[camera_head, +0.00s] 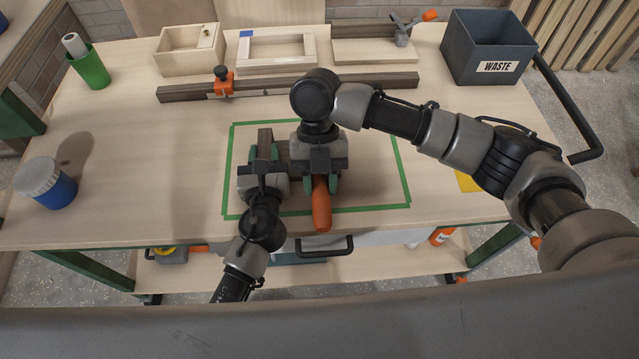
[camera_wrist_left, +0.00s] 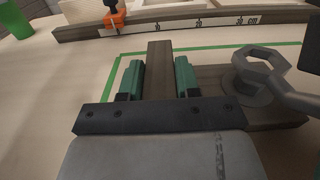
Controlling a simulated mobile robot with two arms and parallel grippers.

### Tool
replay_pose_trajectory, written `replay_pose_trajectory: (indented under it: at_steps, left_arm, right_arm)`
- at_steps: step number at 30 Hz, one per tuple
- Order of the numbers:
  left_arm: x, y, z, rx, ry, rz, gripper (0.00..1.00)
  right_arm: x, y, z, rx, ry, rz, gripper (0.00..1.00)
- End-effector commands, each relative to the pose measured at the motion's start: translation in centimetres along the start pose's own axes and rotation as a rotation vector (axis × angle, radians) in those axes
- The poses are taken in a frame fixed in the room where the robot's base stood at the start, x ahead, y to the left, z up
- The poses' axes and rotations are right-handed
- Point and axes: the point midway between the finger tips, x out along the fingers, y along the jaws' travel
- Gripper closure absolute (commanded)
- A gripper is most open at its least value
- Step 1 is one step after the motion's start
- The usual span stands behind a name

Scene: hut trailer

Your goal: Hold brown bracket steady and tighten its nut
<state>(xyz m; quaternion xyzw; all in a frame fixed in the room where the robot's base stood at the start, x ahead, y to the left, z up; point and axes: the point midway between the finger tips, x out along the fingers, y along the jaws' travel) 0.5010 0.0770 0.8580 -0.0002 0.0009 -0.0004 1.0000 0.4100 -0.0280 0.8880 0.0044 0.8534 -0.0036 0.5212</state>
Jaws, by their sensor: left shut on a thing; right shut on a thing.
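The brown bracket (camera_head: 265,136) stands inside the green taped outline on the bench. My left gripper (camera_head: 263,154) is shut on its upright bar, and in the left wrist view the bar (camera_wrist_left: 160,68) sits between the green fingers. The bracket's flat foot (camera_wrist_left: 288,116) extends to the right. A grey nut or washer (camera_wrist_left: 252,92) sits on the foot, partly covered by the wrench's ring end (camera_wrist_left: 263,62), which appears raised above it. My right gripper (camera_head: 321,184) is shut on the wrench, whose orange handle (camera_head: 322,208) points toward the front edge. The head view hides the nut.
Behind the outline lies a long rail (camera_head: 300,86) with an orange clamp (camera_head: 222,80). Wooden trays and frames (camera_head: 192,50) stand at the back. A waste bin (camera_head: 487,50) is back right. A blue jar (camera_head: 48,184) and green cup (camera_head: 90,70) are left.

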Motion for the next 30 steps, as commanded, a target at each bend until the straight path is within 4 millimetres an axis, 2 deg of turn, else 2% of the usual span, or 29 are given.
replay_pose_trajectory:
  at_steps: [4, 14, 24, 30]
  left_arm:
    - [0.0, 0.0, 0.1, 0.001, -0.001, 0.0, 1.0]
    - [0.1, 0.0, 0.1, 0.0, -0.002, 0.001, 1.0]
    - [0.1, 0.0, 0.1, 0.0, -0.003, 0.001, 1.0]
    - [0.1, 0.0, 0.1, -0.001, -0.003, 0.001, 1.0]
  right_arm:
    - [-0.7, 0.1, -0.4, -0.002, 0.0, 0.002, 0.98]
    - [-0.9, 0.0, -0.5, -0.009, 0.001, -0.003, 0.98]
    - [-2.3, -2.6, -0.9, -0.223, -0.002, -0.115, 0.98]
    - [-2.4, -2.9, -1.0, -0.246, 0.005, -0.124, 0.98]
